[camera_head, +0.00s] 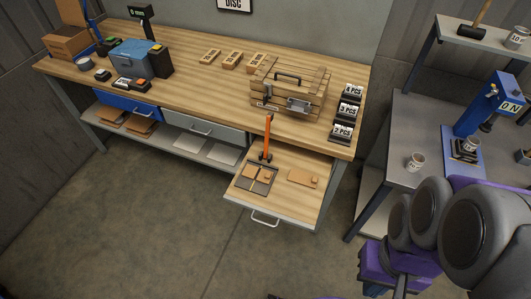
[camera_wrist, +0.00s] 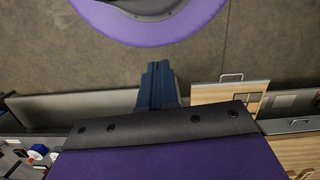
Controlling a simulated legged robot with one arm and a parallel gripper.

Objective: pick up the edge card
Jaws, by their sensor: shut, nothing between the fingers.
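A flat tan card (camera_head: 303,178) lies on the right part of the pulled-out drawer (camera_head: 285,205) in the head view. Smaller tan pieces (camera_head: 264,175) lie on a dark divided tray to its left. No label shows which piece is the edge card. My gripper (camera_wrist: 158,70) shows in the wrist view as narrow dark blue fingers, shut and empty. It is apart from the drawer, which shows to its right in the wrist view (camera_wrist: 225,93). My arm fills the lower right of the head view, and the fingers cannot be made out there.
An orange-handled tool (camera_head: 267,138) stands upright at the drawer's back. A grey side table (camera_head: 400,135) with a blue press (camera_head: 485,110) stands right. Floor in front is clear.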

